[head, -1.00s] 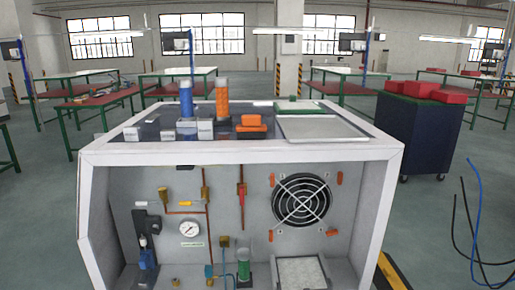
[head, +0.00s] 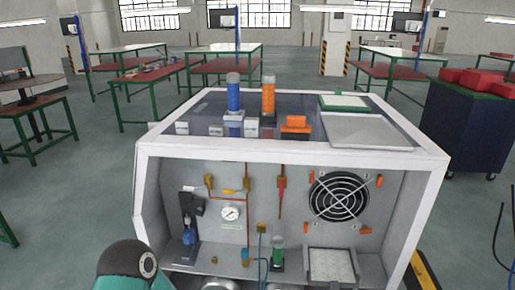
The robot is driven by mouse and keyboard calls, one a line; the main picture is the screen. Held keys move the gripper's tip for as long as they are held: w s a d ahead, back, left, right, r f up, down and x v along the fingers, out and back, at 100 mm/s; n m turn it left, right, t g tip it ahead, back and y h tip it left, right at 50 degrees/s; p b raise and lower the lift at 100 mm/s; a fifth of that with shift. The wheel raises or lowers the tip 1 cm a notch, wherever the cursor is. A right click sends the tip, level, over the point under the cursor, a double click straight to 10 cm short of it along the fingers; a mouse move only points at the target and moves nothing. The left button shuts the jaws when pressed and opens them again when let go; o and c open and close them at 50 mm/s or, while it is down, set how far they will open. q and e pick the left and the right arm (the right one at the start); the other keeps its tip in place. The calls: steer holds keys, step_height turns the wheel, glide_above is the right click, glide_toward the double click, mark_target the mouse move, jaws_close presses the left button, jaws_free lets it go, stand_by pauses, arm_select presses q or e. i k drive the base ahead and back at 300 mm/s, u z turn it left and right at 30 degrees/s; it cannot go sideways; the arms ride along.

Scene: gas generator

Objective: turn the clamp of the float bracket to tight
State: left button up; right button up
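In the head view a black bracket (head: 194,203) is fixed to the left part of the generator's back panel, with a small blue float-like part (head: 189,235) below it. I take this to be the float bracket, but it is too small to be sure. Its clamp cannot be made out, nor whether it is loose or tight. Neither of my grippers is in view. A teal and black link of my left arm shows at the bottom left, in front of the cabinet's lower left corner.
The white-framed generator cabinet (head: 290,150) is open at the front. Inside are a pressure gauge (head: 231,213), a fan (head: 339,197), a green cylinder (head: 278,256) and a filter panel (head: 331,266). Blue (head: 234,97) and orange (head: 268,95) columns stand on top. A dark cart (head: 465,125) stands right.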

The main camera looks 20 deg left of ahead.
mark_target(198, 211)
steer(key=z, duration=0.65)
steer(key=k, duration=1.2)
steer(key=u, duration=0.95)
steer(key=i, duration=1)
